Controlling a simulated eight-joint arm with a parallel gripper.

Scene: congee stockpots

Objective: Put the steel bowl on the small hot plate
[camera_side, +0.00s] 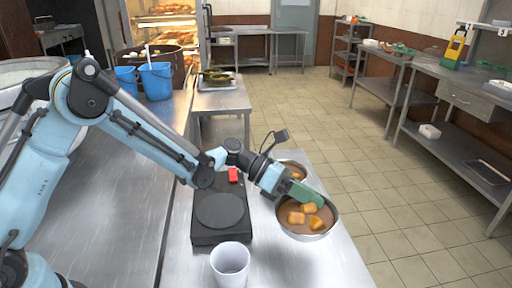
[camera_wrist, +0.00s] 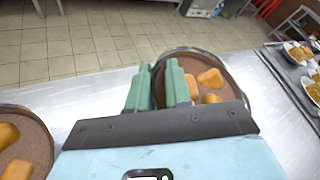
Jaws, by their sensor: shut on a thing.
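A steel bowl (camera_side: 321,231) with brown liquid and orange chunks is at the right of the steel table, by its edge. The wrist view shows the fingers (camera_wrist: 160,80) against the rim of this bowl (camera_wrist: 226,62). I cannot tell whether the bowl is clear of the table. The small hot plate (camera_side: 220,211), a black box with a round plate, stands left of the bowl, its top bare.
A second similar bowl (camera_side: 294,170) is behind my gripper, partly hidden; it shows at the left in the wrist view (camera_wrist: 33,135). A white cup (camera_side: 230,262) stands in front of the hot plate. A red block (camera_side: 233,174) is at its back. Blue buckets (camera_side: 155,80) stand farther back.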

